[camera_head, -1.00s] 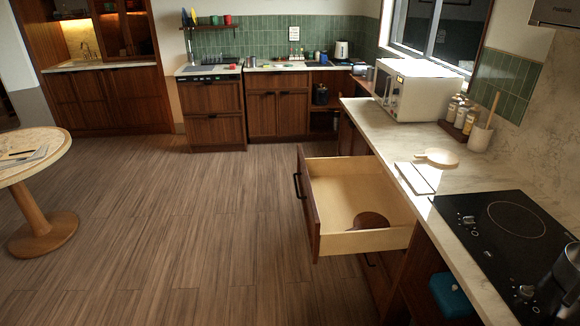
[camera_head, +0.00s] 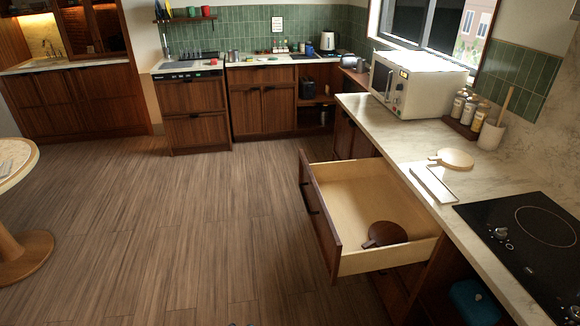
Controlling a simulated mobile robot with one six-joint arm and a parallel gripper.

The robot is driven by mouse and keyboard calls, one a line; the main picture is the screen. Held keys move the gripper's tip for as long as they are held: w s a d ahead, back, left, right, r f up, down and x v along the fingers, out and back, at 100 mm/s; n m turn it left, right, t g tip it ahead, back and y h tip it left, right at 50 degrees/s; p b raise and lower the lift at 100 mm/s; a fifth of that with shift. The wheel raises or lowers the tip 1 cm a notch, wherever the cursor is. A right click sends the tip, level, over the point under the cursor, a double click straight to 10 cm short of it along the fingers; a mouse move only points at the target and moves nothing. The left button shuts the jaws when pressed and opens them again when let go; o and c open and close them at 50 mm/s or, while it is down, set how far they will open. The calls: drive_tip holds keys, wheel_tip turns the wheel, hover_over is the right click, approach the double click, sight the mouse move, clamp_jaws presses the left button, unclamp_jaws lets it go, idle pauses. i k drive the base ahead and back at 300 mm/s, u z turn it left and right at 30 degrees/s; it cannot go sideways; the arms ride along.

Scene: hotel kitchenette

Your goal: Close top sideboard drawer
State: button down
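The top sideboard drawer (camera_head: 322,222) stands pulled far out from under the right-hand counter, over the floor. Its front is dark wood with a dark handle (camera_head: 308,196) facing left. Its inside is pale wood. A dark brown round wooden object with a short handle (camera_head: 388,233) lies in the near part of the drawer. Another drawer front below it is partly hidden. My gripper is not in view.
The counter (camera_head: 395,140) holds a white microwave (camera_head: 425,84), bottles, a utensil crock (camera_head: 491,134), a round board (camera_head: 455,159) and a black cooktop (camera_head: 530,240). A round table (camera_head: 14,162) stands at left. The wooden floor (camera_head: 190,220) left of the drawer is clear.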

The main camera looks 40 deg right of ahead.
sight(342, 201)
drive_tip(key=i, duration=1)
drive_tip(key=u, duration=0.05)
